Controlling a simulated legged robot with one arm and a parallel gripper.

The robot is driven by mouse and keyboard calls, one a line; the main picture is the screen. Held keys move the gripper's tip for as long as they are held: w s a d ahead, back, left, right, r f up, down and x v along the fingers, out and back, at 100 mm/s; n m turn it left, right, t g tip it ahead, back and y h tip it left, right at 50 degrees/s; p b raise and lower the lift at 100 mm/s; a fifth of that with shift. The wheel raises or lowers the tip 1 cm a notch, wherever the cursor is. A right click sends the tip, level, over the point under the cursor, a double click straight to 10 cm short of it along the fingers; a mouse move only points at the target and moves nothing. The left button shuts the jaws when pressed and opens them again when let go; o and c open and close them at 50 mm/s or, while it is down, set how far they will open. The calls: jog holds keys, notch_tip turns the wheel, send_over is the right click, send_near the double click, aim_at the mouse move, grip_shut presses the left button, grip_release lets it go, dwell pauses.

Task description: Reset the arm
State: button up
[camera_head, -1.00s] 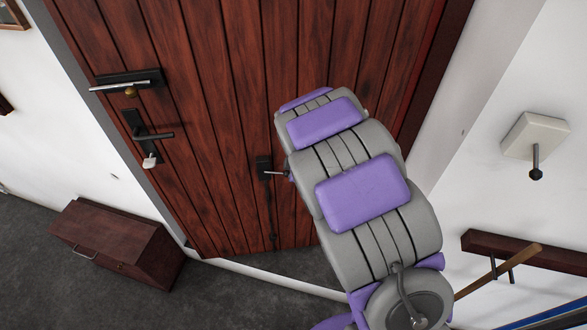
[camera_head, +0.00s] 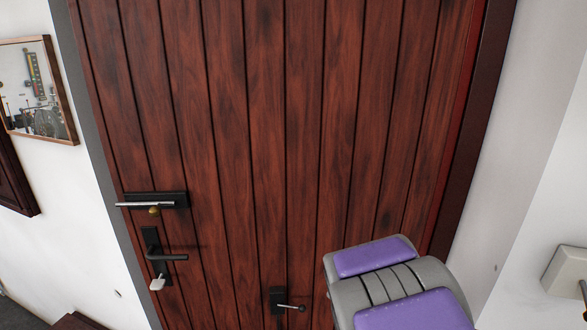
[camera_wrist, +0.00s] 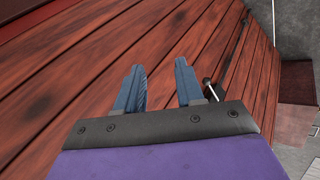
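My arm (camera_head: 390,290), grey with purple pads, shows at the lower right in the head view, in front of a closed dark red wooden door (camera_head: 300,130). In the wrist view my gripper (camera_wrist: 158,75) has two blue-grey fingers standing apart with nothing between them. Beyond the fingers lie the door's planks (camera_wrist: 110,60). A small metal lever (camera_wrist: 208,88) shows just right of the right finger, seemingly apart from it. In the head view my gripper is hidden or out of frame.
The door has a latch bar (camera_head: 155,200), a black handle (camera_head: 165,257) with a key below it, and a lower lever (camera_head: 288,303). A framed picture (camera_head: 38,90) hangs left. A white wall box (camera_head: 568,272) is at right.

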jog(key=s+d+r+m+g+h+b, duration=0.1)
jog(key=s+d+m+g+b, duration=0.35)
jog(key=s, duration=0.95)
jog(key=s+a+m+g+y+b, duration=0.1)
jog(key=s+a, duration=0.3)
jog(key=s, duration=0.7)
jog(key=s+a+f+m+g+y+b, duration=0.1)
jog(key=s+a+m+g+y+b, duration=0.1)
jog(key=s, duration=1)
jog(key=a+m+g, duration=0.1)
jog(key=m, duration=0.1)
jog(key=shift+a+f+m+y+b, duration=0.3)
jog(key=shift+a+m+y, duration=0.05)
jog(key=shift+a+y, duration=0.05)
jog(key=shift+c, duration=0.5)
